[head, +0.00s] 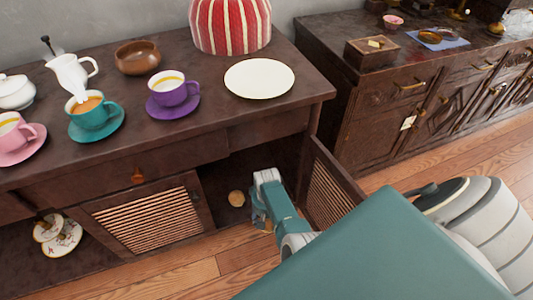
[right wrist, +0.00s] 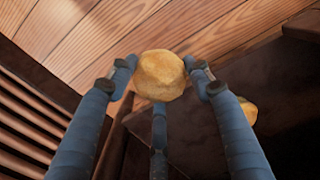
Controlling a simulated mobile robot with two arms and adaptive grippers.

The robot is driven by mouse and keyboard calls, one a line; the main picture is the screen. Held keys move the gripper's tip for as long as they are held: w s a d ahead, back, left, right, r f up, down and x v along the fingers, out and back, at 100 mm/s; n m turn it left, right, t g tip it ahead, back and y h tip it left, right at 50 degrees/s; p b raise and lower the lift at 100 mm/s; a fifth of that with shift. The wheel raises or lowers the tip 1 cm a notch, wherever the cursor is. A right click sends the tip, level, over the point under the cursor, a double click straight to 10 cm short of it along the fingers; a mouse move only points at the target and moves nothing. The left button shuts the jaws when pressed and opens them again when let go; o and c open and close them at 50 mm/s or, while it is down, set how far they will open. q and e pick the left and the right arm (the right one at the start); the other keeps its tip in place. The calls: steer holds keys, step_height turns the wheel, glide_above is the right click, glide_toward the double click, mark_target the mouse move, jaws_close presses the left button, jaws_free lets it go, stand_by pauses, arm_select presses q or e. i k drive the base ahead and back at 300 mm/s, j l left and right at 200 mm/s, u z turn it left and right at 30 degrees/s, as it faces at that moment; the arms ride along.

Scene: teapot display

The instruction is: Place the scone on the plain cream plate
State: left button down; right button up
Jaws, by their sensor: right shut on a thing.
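The plain cream plate (head: 259,78) lies empty on the right part of the sideboard top. My right gripper (head: 263,217) is low at the open cabinet below it, pointing down. In the right wrist view my right gripper (right wrist: 160,78) is shut on a golden scone (right wrist: 160,72), held between its fingertips. In the head view the held scone is mostly hidden by the gripper. A second scone (head: 237,198) rests on the cabinet floor to the left of the gripper; it also shows partly behind a finger in the right wrist view (right wrist: 248,111). My left gripper is out of view.
An open slatted door (head: 330,186) stands close to the right of my arm. The sideboard top (head: 215,115) overhangs the cabinet. A purple cup (head: 173,91) and a red-striped cosy (head: 230,25) stand near the plate. A second dark cabinet (head: 370,125) is at right.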

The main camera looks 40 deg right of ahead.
mark_target(247, 82)
steer(key=k, duration=1)
